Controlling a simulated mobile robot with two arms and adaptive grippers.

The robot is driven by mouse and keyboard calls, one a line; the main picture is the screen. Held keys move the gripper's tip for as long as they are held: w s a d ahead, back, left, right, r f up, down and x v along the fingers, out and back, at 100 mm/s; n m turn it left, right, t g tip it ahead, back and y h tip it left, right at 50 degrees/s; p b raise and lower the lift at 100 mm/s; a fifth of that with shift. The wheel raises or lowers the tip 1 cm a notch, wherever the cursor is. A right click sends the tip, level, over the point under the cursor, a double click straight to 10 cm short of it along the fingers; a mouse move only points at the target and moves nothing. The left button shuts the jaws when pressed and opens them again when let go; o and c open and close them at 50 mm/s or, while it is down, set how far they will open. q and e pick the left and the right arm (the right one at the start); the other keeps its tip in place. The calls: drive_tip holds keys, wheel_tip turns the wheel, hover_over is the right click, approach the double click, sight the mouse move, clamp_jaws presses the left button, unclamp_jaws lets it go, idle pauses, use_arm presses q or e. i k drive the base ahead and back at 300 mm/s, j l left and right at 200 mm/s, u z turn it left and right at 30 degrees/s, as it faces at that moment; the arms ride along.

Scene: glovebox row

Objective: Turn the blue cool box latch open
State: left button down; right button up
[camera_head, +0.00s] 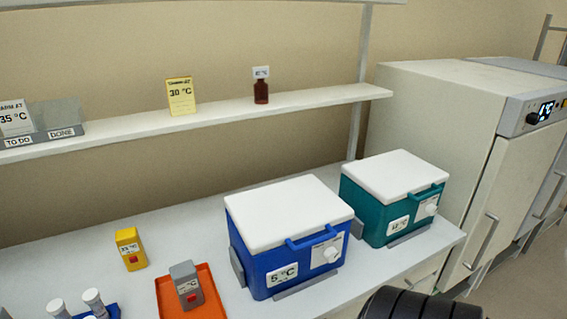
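The blue cool box (282,258) stands on the bench with its white lid (287,212) down. Its front carries a label reading 5 °C and a white latch knob (332,255) on a pale plate at the right. A blue handle (311,238) sits above the front face. The small knob's exact turn angle is hard to read. Nothing touches the latch. Neither of my grippers is in view.
A teal cool box (372,217) with its own white knob stands close on the right. An orange tray (172,296) holding a grey device (187,284) lies left, near a yellow device (131,249). A shelf (225,112) runs above; a white cabinet (455,125) stands right.

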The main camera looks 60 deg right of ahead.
sight(331, 254)
drive_tip(key=z, duration=1.7)
